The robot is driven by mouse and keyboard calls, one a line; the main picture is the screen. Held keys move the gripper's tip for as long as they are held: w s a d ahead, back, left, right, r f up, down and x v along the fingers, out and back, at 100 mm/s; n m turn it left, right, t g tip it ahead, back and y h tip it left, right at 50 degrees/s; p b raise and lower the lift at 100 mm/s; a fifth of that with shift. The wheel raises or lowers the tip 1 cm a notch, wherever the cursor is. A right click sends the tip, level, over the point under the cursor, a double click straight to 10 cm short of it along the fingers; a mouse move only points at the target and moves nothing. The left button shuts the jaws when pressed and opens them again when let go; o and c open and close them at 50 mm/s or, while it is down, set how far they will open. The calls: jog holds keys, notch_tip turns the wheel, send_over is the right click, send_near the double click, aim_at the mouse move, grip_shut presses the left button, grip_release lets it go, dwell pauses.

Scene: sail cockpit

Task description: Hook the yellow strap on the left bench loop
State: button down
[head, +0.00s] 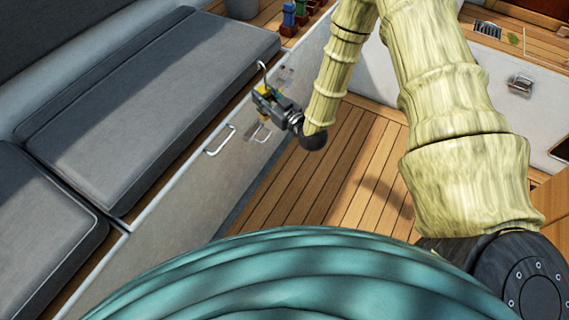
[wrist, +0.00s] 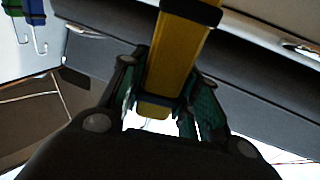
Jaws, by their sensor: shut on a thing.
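The yellow strap (head: 264,90) is between the fingers of my gripper (head: 264,99), with a silver hook (head: 263,71) rising above it. In the wrist view the yellow strap (wrist: 178,55) stands between the teal-padded fingers of my gripper (wrist: 160,108), which is shut on it. A metal loop (head: 220,140) is fixed to the pale front of the left bench, left of and below my gripper and apart from it. A second metal fitting (head: 262,133) shows just below my gripper, partly unclear.
Grey cushions (head: 150,95) cover the bench at left. A white wall with a latch (head: 520,84) is at right. The wooden floor (head: 335,175) between is clear.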

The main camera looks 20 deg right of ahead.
jog(key=s+d+f+n+g+y+b, duration=0.1)
jog(key=d+f+n+y+b, duration=0.1)
jog(key=f+b, duration=1.3)
jog(key=s+d+f+n+g+y+b, duration=0.1)
jog(key=d+f+y+b, duration=0.2)
jog(key=f+b, duration=1.2)
notch_tip(320, 180, down, 4)
jog(key=shift+s+d+r+n+g+b, duration=0.1)
jog(key=shift+s+d+n+g+b, duration=0.3)
jog(key=shift+d, duration=0.1)
jog(key=shift+w+a, duration=0.15)
jog(key=shift+w, duration=0.05)
jog(key=w+a+f+b, duration=0.3)
jog(key=w+a+b, duration=0.1)
jog(key=w+b, duration=0.1)
jog(key=shift+w+a+f, duration=0.3)
jog(key=shift+w, duration=0.15)
jog(key=c, duration=1)
grip_release()
jog(key=shift+o, duration=0.2)
